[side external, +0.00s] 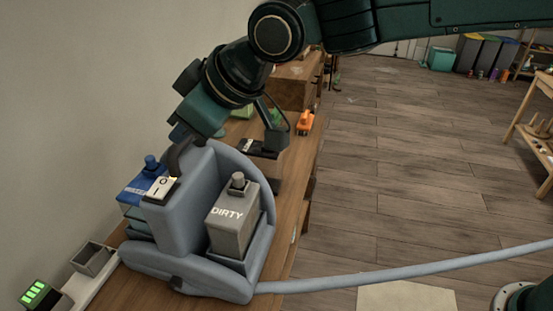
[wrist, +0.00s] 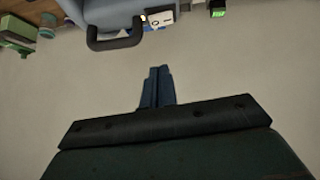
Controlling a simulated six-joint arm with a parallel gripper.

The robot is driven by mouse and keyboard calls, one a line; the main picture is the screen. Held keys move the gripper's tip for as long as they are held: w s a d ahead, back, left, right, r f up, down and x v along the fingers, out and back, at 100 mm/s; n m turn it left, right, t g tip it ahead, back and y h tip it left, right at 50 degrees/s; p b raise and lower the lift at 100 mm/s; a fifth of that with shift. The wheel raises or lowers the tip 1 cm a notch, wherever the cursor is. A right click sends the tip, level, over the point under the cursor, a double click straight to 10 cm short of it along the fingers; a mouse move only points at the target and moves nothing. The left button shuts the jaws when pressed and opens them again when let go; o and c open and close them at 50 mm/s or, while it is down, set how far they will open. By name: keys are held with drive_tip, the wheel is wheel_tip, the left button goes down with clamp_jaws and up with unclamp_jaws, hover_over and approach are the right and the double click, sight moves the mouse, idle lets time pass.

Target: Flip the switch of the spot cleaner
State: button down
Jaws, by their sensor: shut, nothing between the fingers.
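The spot cleaner (side external: 190,225) is a blue-grey machine standing on a wooden bench. Its switch (side external: 160,188), a white rocker marked 0 and I on a dark surround, is on the sloping top at the left. The switch also shows small at the top of the wrist view (wrist: 160,19), beside the dark carrying handle (wrist: 115,42). My gripper (wrist: 160,70) is shut and empty, apart from the switch. In the side view my gripper (side external: 179,133) is above and behind the switch, near the handle, its fingertips partly hard to make out.
A grey tank marked DIRTY (side external: 232,222) sits on the cleaner's right side, and a blue-topped tank (side external: 138,188) on its left. A pale hose (side external: 400,272) runs right. A green-lit device (side external: 36,293) is at lower left. The wall (side external: 90,100) is close behind the bench.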

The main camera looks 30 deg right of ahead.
hover_over(158, 180)
drive_tip(key=s+d, duration=0.2)
drive_tip(key=s, duration=0.1)
drive_tip(key=f, duration=0.6)
drive_tip(key=shift+w+a+f, duration=0.1)
drive_tip(key=shift+a+f, duration=0.1)
drive_tip(key=shift+f, duration=0.05)
wheel_tip(158, 180, down, 3)
drive_tip(key=shift+w+d+r, duration=0.1)
drive_tip(key=shift+w, duration=0.05)
drive_tip(key=shift+f, duration=0.6)
